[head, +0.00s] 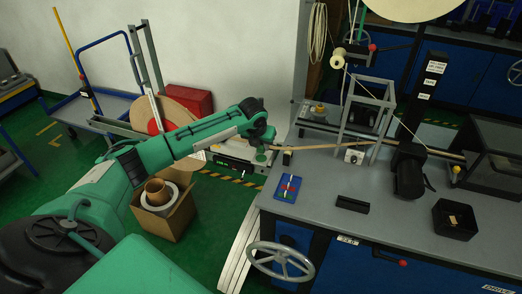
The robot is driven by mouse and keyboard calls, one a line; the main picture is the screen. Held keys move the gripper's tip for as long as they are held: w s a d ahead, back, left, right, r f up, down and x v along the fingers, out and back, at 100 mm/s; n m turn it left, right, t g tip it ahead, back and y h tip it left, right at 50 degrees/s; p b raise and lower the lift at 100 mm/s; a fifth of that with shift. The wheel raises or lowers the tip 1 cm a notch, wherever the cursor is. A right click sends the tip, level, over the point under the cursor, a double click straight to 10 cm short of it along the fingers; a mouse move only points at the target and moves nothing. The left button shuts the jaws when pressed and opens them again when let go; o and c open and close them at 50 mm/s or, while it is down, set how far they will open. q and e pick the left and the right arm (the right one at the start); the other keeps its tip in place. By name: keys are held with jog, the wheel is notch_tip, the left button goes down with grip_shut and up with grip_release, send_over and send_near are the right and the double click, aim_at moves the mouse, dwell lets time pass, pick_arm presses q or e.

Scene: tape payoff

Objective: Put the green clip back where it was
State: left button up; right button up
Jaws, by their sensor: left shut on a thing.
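My left gripper (264,145) is at the left end of the grey bench, by the tan tape (325,145). It is shut. A small green piece, which looks like the green clip (261,157), shows just below its fingertips; the fingers hide part of it. I cannot tell whether the clip touches the tape. The tape runs right from the gripper across the bench. A blue tray (280,196) with small red, green and pale items lies on the bench near its left edge. My right gripper is out of view.
A metal frame (375,92) and a dark upright post (430,85) stand on the bench. A black block (352,204) and a black open box (455,232) lie nearer the front. A handwheel (281,262) is at the front left. A cardboard box (176,222) stands on the floor.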

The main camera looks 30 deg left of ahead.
aim_at(261, 151)
pick_arm(q)
jog(key=shift+f, duration=1.7)
jog(key=shift+f, duration=0.15)
jog(key=o, duration=1)
jog(key=shift+o, duration=0.2)
jog(key=b+v, duration=0.1)
jog(key=v, duration=1.1)
jog(key=shift+r, duration=0.2)
jog(key=shift+d+f, duration=0.1)
